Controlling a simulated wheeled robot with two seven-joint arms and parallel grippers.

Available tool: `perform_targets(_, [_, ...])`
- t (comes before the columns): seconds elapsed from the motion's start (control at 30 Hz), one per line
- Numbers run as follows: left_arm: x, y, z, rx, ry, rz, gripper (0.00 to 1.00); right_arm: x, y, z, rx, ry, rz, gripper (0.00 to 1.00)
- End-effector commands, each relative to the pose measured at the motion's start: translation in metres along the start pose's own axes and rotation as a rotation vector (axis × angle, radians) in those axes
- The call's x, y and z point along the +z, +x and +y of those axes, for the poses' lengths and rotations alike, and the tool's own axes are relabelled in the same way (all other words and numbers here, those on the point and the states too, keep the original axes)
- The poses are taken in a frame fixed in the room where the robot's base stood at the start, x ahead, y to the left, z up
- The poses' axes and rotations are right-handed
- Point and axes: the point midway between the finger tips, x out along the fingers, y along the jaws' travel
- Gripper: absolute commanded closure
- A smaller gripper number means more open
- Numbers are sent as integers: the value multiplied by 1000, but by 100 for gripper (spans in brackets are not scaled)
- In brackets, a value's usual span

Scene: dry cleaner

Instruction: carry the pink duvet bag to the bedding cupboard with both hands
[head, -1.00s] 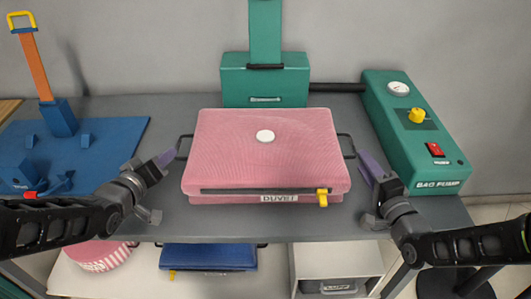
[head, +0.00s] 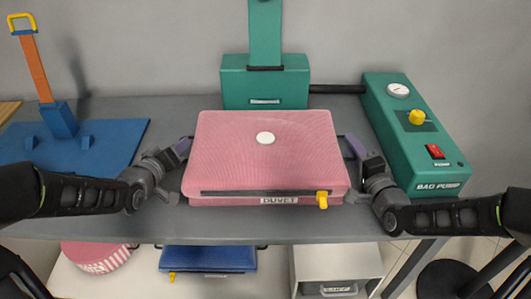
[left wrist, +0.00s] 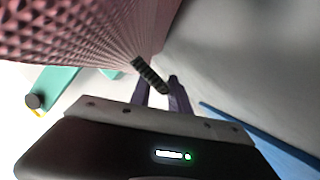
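The pink duvet bag (head: 265,165) lies flat on the grey table, with a white round disc on top, a "DUVET" label and a yellow zip pull in front. My left gripper (head: 184,148) is at its left side handle. In the left wrist view the black handle (left wrist: 150,75) runs across the tips of the left gripper (left wrist: 160,80); the two purple fingers show a gap between them. My right gripper (head: 355,147) is at the bag's right side by the other handle, which is mostly hidden; its finger gap is not clear. The bedding cupboard is not identifiable here.
A green bag pump (head: 418,140) stands close on the right, a green box (head: 264,80) behind the bag. A blue stand (head: 75,145) is on the left. Below the table are a pink striped round bag (head: 95,256), a blue case (head: 208,259) and a white cabinet (head: 337,262).

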Motion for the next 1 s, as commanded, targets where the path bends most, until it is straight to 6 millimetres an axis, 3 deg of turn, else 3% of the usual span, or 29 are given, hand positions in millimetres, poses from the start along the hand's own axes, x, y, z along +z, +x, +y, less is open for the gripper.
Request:
perform_targets(0.17, [0, 0, 0, 0, 0, 0, 78, 0, 0, 0, 0, 0, 0, 64])
perform_targets(0.43, [0, 0, 0, -1, 0, 0, 100, 0, 0, 0, 0, 0, 0, 86])
perform_targets(0.6, [0, 0, 0, -1, 0, 0, 100, 0, 0, 0, 0, -1, 0, 100])
perform_targets(1.0, [0, 0, -1, -2, -1, 0, 100, 0, -1, 0, 1, -1, 0, 100])
